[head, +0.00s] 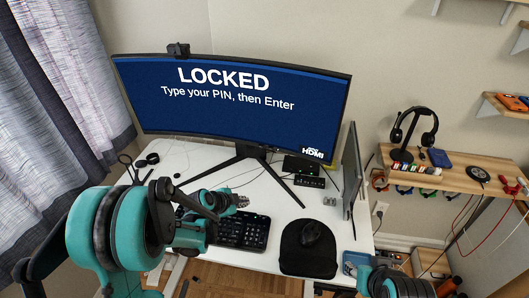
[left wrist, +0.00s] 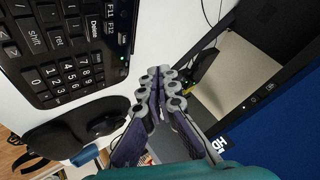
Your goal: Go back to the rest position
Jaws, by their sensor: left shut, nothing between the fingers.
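My left gripper (head: 242,201) is shut and empty above the white desk, over the back part of the black keyboard (head: 240,232). In the left wrist view its fingers (left wrist: 158,82) meet with nothing between them. The keyboard also shows in that view (left wrist: 65,50), beside the fingers and apart from them. A teal part of my right arm (head: 385,283) shows at the bottom edge of the head view. I do not see the right gripper's fingers.
The curved monitor (head: 230,110) reads LOCKED and asks for a PIN. A mouse (head: 311,231) lies on a black pad (head: 308,262) right of the keyboard. A thin upright panel (head: 351,170) stands at the desk's right. A headset (head: 414,130) stands on a wooden shelf (head: 455,181).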

